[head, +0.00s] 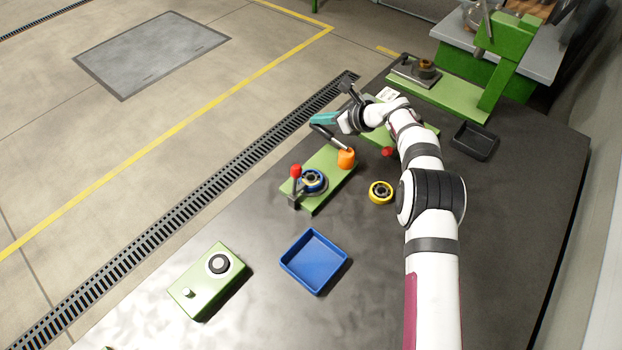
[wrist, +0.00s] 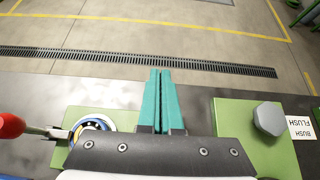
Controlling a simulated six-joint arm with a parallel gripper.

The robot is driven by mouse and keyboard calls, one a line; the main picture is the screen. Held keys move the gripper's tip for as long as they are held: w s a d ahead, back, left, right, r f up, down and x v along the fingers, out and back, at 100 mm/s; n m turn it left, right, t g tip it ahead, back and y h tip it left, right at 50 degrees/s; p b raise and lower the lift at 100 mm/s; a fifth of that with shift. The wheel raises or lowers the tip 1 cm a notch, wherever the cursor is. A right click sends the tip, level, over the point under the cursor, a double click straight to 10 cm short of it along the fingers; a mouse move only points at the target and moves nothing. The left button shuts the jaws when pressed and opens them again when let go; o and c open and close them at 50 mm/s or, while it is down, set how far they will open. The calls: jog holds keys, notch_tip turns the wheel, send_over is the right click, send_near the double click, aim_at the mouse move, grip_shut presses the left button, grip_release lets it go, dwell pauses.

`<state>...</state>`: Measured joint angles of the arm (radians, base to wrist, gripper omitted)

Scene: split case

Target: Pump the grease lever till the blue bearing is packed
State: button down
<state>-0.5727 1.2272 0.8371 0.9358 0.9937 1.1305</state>
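The blue bearing (head: 313,180) sits on a green base plate (head: 323,197); in the wrist view my gripper's body partly covers the blue bearing (wrist: 93,124). A red-knobbed handle (head: 295,171) stands at its left, and the red knob shows at the left edge of the wrist view (wrist: 10,126). An orange pot (head: 346,158) stands on the plate's far end. A grey bar (head: 327,136) slants up from beside the pot, towards my gripper. My gripper (head: 323,119) is above and beyond the plate. Its teal fingers (wrist: 160,72) are together with nothing visible between them.
A yellow bearing (head: 381,192) lies right of the plate. A blue tray (head: 289,262) and a green button box (head: 207,282) are nearer. A dark tray (head: 474,141) and a green press frame (head: 497,62) stand at the back right. A floor grate (head: 216,195) runs beyond the bench.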

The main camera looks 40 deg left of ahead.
aim_at(322, 128)
jog(key=shift+a+f, duration=0.1)
jog(key=shift+f, duration=1.35)
jog(key=shift+d+r, duration=0.2)
jog(key=shift+r, duration=2.2)
notch_tip(322, 128, up, 7)
jog(key=shift+d, duration=0.2)
